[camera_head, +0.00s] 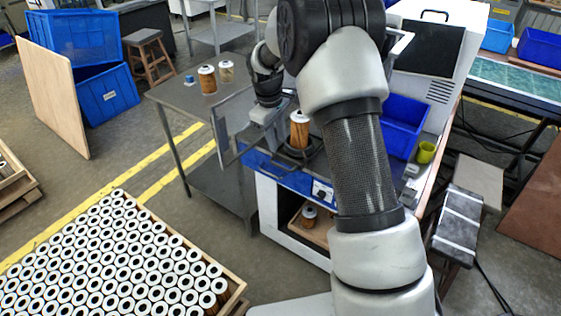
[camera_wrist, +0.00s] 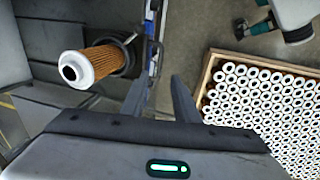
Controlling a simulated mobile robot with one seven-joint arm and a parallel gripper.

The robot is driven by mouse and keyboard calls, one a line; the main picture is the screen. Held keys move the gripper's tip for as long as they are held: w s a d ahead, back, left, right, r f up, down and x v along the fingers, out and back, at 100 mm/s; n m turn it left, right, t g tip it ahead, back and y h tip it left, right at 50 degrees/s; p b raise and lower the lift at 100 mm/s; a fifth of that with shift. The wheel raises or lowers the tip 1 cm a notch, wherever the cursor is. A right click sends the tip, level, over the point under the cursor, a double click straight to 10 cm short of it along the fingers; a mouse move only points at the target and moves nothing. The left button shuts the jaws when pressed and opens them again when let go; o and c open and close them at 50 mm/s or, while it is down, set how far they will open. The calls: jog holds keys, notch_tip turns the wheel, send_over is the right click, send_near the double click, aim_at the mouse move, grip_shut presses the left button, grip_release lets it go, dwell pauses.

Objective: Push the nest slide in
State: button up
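The nest slide (camera_head: 299,166) is a dark holder at the machine's front edge. It also shows in the wrist view (camera_wrist: 129,57). An orange filter cartridge with a white end cap (camera_head: 299,131) stands in it; it shows in the wrist view too (camera_wrist: 100,63). My gripper (camera_head: 257,137) is left of the cartridge, near the blue front edge. In the wrist view its two fingers (camera_wrist: 160,97) are apart with nothing between them. The fingers do not appear to touch the cartridge or the nest. I cannot tell how far out the slide sits.
A crate packed with white-capped cartridges (camera_head: 237,290) stands on the floor at lower left. Two cartridges (camera_head: 207,80) stand on the grey table behind. A blue bin (camera_head: 402,125) and a yellow-green cup (camera_head: 426,152) are right of the nest. Another cartridge (camera_head: 309,215) sits in the opening below.

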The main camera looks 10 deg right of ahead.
send_near(281, 161)
jog(key=s+f, duration=0.2)
jog(key=f, duration=0.1)
jog(key=s+f, duration=0.1)
jog(key=f, duration=0.1)
jog(key=shift+s+d+f, duration=0.15)
jog(key=shift+s+f, duration=0.05)
jog(key=shift+f, duration=0.05)
grip_shut()
